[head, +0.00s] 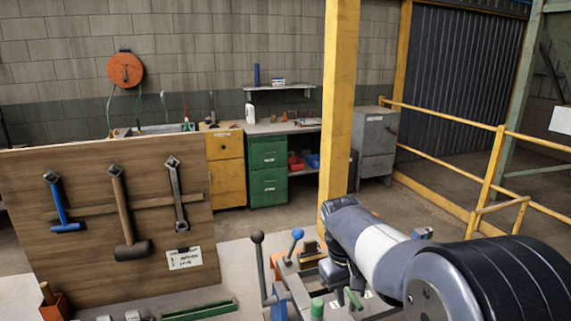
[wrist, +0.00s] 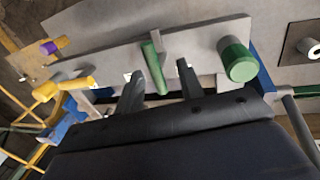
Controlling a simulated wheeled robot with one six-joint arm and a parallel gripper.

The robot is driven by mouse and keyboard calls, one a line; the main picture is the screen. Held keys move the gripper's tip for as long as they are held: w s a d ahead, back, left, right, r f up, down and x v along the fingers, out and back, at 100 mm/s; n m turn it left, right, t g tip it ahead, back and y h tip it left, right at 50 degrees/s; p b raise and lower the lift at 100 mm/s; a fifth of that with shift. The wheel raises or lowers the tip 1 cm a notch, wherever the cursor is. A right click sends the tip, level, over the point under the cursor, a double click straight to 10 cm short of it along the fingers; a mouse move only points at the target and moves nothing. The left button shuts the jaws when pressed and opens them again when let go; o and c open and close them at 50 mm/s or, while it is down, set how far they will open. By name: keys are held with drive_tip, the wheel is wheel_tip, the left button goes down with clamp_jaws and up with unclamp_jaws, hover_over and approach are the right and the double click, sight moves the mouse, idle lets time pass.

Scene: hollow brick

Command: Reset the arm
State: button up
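My gripper (wrist: 158,72) is open in the wrist view, its two dark fingers spread apart. A green handle (wrist: 153,66) shows in the gap between the fingertips, with space on both sides; I cannot tell how far beyond the tips it is. In the head view my arm reaches down over a bench with levers, and the fingers are mostly hidden by the arm. A green handle (head: 353,298) shows just below the arm's end there.
A thick green knob (wrist: 238,62) and a yellow handle (wrist: 62,88) flank the fingers. A dark-knobbed lever (head: 258,262) and a blue-knobbed lever (head: 292,245) stand left of the arm. A tool board (head: 85,190) is at left, a yellow post (head: 340,100) behind.

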drive_tip(key=shift+d+f, duration=0.15)
drive_tip(key=shift+f, duration=0.45)
drive_tip(key=shift+d+f, duration=0.15)
drive_tip(key=shift+f, duration=0.4)
drive_tip(key=shift+m, duration=0.3)
drive_tip(key=shift+r, duration=0.1)
